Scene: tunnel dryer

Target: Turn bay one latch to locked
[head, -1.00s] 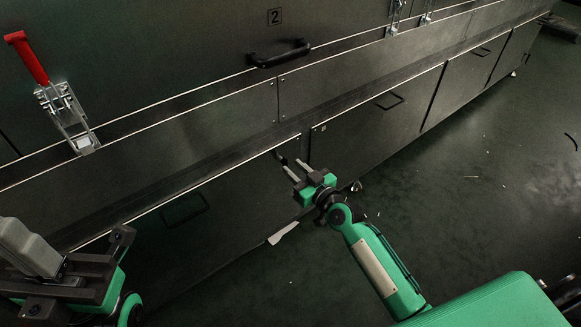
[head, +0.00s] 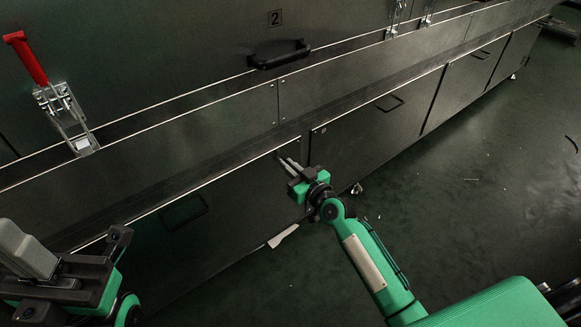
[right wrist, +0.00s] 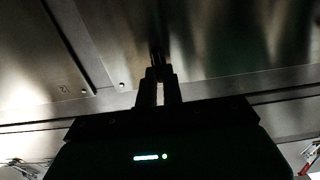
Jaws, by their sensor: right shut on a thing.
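The latch (right wrist: 157,61) is a small black piece seen in the right wrist view at the tips of my right gripper's fingers. In the head view it is mostly hidden behind my right gripper (head: 286,162), by the upper corner of a lower dark door. My right gripper is shut on the latch, and the fingers also show close together in the right wrist view (right wrist: 159,78). Whether the latch is turned cannot be made out. My left gripper (head: 28,252) is at the lower left, away from the latch; its jaw state is unclear.
A red-handled toggle clamp (head: 60,95) stands on the dryer's ledge at the left. A black bar handle (head: 280,54) is under the "2" plate (head: 275,17). Lower doors (head: 375,125) run to the right. The floor (head: 480,190) at right is mostly clear, with scraps.

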